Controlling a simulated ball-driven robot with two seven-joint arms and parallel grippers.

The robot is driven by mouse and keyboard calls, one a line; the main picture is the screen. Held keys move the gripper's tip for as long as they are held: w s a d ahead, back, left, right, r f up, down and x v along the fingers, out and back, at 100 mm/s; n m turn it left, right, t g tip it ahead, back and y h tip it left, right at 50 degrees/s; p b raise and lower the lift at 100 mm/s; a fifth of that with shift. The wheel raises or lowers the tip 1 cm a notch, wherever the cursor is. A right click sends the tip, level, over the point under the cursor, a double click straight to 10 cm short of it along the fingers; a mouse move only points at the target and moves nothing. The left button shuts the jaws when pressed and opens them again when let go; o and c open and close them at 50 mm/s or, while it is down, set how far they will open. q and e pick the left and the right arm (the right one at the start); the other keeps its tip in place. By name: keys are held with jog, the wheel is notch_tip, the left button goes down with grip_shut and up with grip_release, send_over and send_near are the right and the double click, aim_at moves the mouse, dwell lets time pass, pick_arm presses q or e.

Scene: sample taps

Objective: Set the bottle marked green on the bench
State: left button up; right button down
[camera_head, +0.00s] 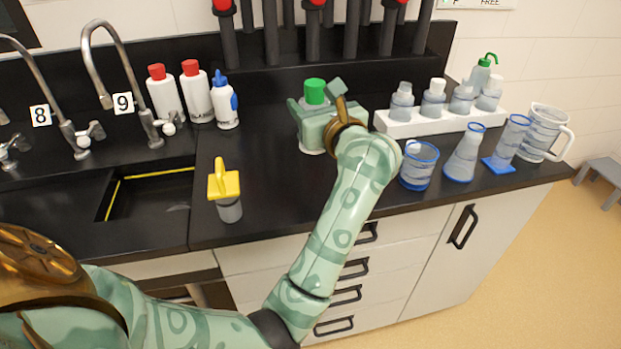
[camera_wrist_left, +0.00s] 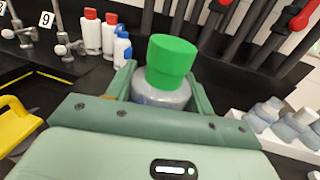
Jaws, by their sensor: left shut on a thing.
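The bottle with the green cap (camera_head: 315,91) is upright at the back middle of the black bench (camera_head: 270,200). My left gripper (camera_head: 316,122) is shut around its body, hiding most of it in the head view. In the left wrist view the green cap (camera_wrist_left: 172,62) stands above the jaws, with the clear bottle body (camera_wrist_left: 160,96) between the two fingers. The bottle's lower edge shows just below the gripper, close to the bench top; I cannot tell whether it touches. My right gripper is not in view.
Red-capped bottles (camera_head: 195,92) and a blue-capped bottle (camera_head: 224,102) stand left. A yellow-topped container (camera_head: 229,208) stands beside the sink (camera_head: 150,190). A white rack (camera_head: 440,124) of bottles, a beaker (camera_head: 418,172) and a flask (camera_head: 464,160) stand right.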

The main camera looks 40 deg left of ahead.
pick_arm(q)
jog(key=shift+w+f, duration=0.25)
jog(key=shift+f, duration=0.35)
notch_tip(320, 180, down, 9)
jog(key=b, duration=0.3)
jog(key=shift+s+r, duration=0.15)
jog(key=shift+r, duration=0.15)
